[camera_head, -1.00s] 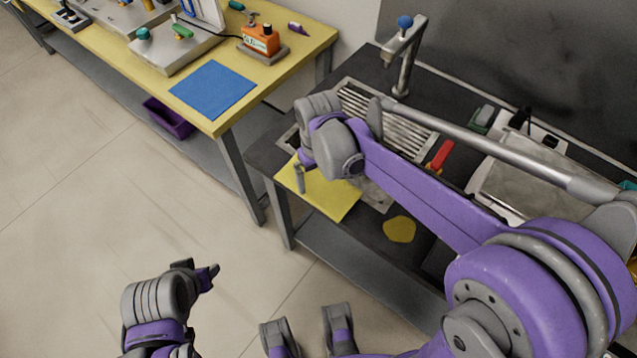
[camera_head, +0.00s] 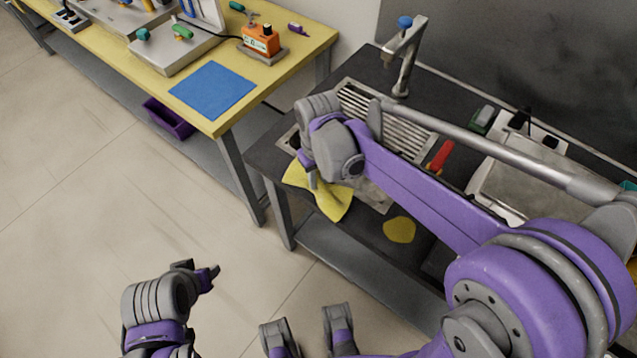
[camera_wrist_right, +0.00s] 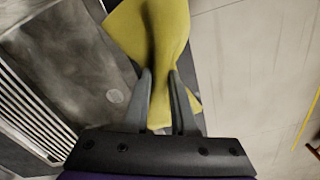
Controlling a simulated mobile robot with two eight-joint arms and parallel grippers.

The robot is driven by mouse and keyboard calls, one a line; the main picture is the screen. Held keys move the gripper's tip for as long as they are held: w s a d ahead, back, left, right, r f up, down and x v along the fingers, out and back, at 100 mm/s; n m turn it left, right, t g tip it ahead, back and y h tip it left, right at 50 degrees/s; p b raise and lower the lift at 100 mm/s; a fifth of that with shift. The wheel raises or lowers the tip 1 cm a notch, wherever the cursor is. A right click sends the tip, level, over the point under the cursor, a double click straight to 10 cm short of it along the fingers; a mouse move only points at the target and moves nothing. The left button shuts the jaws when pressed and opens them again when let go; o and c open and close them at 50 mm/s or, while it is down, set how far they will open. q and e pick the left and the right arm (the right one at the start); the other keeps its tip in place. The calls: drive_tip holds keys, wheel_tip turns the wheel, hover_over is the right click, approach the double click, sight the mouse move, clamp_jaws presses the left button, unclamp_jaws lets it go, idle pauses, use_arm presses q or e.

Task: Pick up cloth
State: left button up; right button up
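The yellow cloth (camera_head: 331,199) hangs bunched at the front left corner of the dark bench, below my right gripper (camera_head: 307,178). In the right wrist view the cloth (camera_wrist_right: 150,35) is pinched into folds between the two fingers of my right gripper (camera_wrist_right: 160,85), which is shut on it. Its ends spread out beyond the fingertips. My left gripper (camera_head: 212,272) is over the floor at the lower left, away from the cloth; its fingers are small and seen from the side, so I cannot tell their opening.
The dark bench (camera_head: 375,219) holds a slatted drain (camera_head: 405,130), a tap (camera_head: 405,60), a red-handled item (camera_head: 441,155) and a flat yellow patch (camera_head: 399,230). A yellow table (camera_head: 215,125) with a blue mat (camera_head: 212,90) stands at left. Open floor lies between.

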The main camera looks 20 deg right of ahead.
clamp_jaws()
wheel_tip(320, 180, up, 12)
drive_tip(key=p, duration=0.8)
